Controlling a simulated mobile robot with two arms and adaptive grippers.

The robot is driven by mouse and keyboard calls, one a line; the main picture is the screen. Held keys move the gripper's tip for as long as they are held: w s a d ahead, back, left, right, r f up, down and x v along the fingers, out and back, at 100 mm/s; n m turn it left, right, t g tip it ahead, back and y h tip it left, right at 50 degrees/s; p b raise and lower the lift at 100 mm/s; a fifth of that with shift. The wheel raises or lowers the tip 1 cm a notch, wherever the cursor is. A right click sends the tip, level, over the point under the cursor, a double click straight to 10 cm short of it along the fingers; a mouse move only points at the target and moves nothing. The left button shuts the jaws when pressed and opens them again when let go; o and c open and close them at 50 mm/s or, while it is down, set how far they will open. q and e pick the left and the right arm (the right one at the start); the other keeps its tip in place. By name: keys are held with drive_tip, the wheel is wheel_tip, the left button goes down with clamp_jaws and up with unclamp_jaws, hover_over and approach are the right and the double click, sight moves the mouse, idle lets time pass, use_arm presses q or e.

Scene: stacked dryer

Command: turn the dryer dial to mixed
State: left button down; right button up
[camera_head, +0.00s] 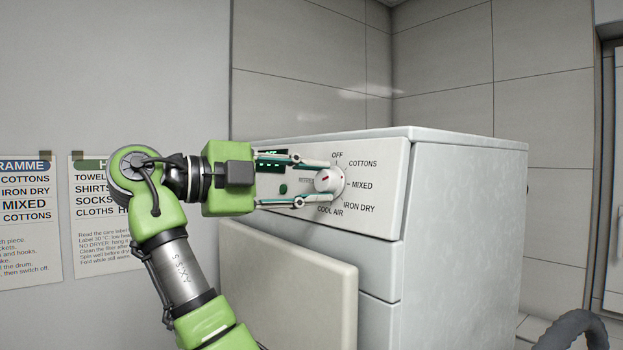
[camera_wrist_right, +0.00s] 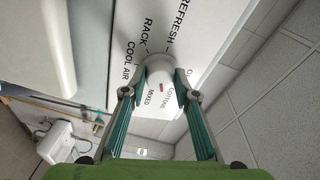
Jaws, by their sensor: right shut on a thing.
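The white round dryer dial (camera_head: 329,181) sits on the front panel of the white dryer (camera_head: 465,200). Labels OFF, COTTONS, MIXED (camera_head: 362,186), IRON DRY and COOL AIR ring it; MIXED is at its right. My right gripper (camera_head: 325,182) reaches in from the left, with one finger above the dial and one below, shut on it. In the right wrist view the dial (camera_wrist_right: 158,72) is between the green-padded fingers. A small red mark shows on its face, on the side of COTTONS and MIXED; its exact setting is hard to tell. My left gripper is out of view.
A dark display (camera_head: 272,160) and a green button (camera_head: 283,189) are left of the dial, partly by my gripper. A pale panel (camera_head: 290,285) stands out below the controls. Printed sheets (camera_head: 105,215) hang on the left wall. A grey hose (camera_head: 575,330) is at the lower right.

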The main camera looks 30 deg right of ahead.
drive_tip(key=shift+r+m+y+p, duration=0.1)
drive_tip(key=shift+m+y+p, duration=0.4)
drive_tip(key=shift+m, duration=1.8)
drive_tip(key=shift+g, duration=0.4)
drive_tip(key=o, duration=1.1)
drive_tip(key=shift+c, duration=0.2)
drive_tip(key=shift+o, duration=0.3)
drive_tip(key=shift+w+d, duration=0.1)
drive_tip(key=shift+d, duration=0.1)
drive_tip(key=a, duration=0.7)
drive_tip(key=shift+w+a+r, duration=0.2)
drive_tip(key=shift+w+r, duration=0.15)
